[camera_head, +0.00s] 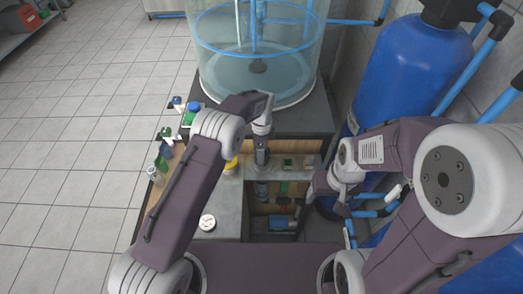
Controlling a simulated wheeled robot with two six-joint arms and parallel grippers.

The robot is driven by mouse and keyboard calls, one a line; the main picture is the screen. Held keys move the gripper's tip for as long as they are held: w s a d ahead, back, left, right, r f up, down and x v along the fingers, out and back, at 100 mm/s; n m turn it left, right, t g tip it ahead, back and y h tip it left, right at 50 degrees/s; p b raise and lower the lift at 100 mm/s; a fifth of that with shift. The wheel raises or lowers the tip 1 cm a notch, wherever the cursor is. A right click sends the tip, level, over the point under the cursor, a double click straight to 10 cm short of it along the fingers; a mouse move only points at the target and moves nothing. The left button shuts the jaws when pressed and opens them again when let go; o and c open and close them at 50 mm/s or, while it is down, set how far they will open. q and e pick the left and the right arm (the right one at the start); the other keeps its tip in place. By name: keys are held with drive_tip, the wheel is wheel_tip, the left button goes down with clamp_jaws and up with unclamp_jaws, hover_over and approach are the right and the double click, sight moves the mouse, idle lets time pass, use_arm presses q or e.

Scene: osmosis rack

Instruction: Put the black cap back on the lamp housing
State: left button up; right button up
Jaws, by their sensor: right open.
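My left arm reaches up from the lower left and bends down, with its gripper (262,158) over the shelf unit below the tank. Whether its jaws are open or shut is too small to tell. My right gripper (316,190) comes in from the right, open, above the right part of the same unit. I cannot make out anything between its fingers. Small fittings and a blue-ended cylinder (279,222) lie in the compartments under the grippers. I cannot surely tell the lamp housing or the black cap apart from these parts.
A large clear tank (258,75) with blue pipes stands behind. A tall blue vessel (408,70) and blue piping crowd the right. Bottles (191,113) line the unit's left side. A white round object (207,222) lies on the grey top. Tiled floor at left is open.

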use_arm(q)
drive_tip(key=shift+f+b, duration=0.4)
drive_tip(key=shift+f, duration=0.35)
drive_tip(key=shift+f, duration=0.15)
drive_tip(key=shift+f+b, duration=0.2)
drive_tip(key=shift+b, duration=0.1)
drive_tip(key=o, duration=1.8)
drive_tip(key=shift+c, duration=0.2)
drive_tip(key=shift+r, duration=0.1)
drive_tip(key=shift+r, duration=0.15)
